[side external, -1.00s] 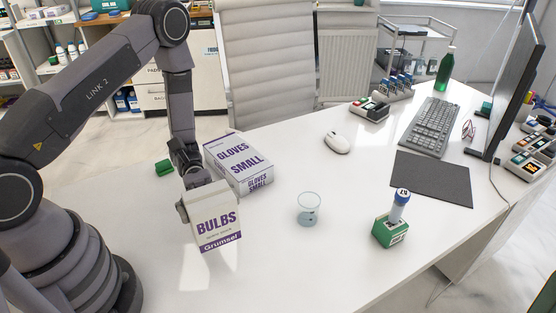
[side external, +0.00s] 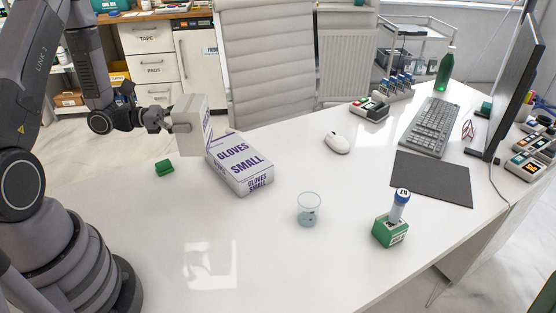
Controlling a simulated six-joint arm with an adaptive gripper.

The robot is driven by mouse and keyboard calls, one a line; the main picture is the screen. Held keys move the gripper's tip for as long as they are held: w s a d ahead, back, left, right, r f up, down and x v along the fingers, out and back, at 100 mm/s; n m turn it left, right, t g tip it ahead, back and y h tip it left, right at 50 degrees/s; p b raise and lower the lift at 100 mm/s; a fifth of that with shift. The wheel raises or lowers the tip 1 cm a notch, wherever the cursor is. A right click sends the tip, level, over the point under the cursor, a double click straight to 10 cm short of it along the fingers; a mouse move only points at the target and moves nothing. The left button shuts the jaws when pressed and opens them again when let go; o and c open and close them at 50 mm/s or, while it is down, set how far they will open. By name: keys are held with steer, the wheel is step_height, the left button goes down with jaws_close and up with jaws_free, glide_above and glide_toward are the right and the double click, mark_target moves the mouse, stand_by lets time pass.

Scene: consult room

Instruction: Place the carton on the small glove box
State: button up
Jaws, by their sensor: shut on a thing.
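The carton (side external: 188,136) is a white box with a purple-marked face, now turned so its blank side faces the camera. My gripper (side external: 174,122) is shut on it and holds it upright in the air, at the left end of the small glove box. The small glove box (side external: 240,163) lies flat on the table, white with purple "GLOVES SMALL" print. The carton hides part of the glove box's far left end. I cannot tell whether the two touch.
A green block (side external: 164,168) lies left of the glove box. A glass (side external: 309,209) and a green holder with a blue-capped tube (side external: 391,231) stand to the right. A white mouse (side external: 337,143) lies beyond. The front of the white table (side external: 150,235) is clear.

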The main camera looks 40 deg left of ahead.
steer(key=shift+w+a+n+t+y, duration=0.35)
steer(key=shift+w+a+t, duration=0.25)
steer(key=shift+w+a, duration=0.3)
steer(key=shift+w+a+f, duration=0.35)
steer(key=shift+w+f, duration=1.7)
steer(key=shift+w, duration=0.05)
steer(key=shift+w+a+f, duration=0.3)
steer(key=shift+w+f, duration=1.8)
steer(key=shift+w, duration=0.05)
steer(key=shift+w+a+f, duration=0.35)
steer(key=shift+w+f, duration=1.7)
steer(key=shift+w, duration=0.05)
steer(key=o, duration=0.9)
steer(key=shift+f, duration=0.15)
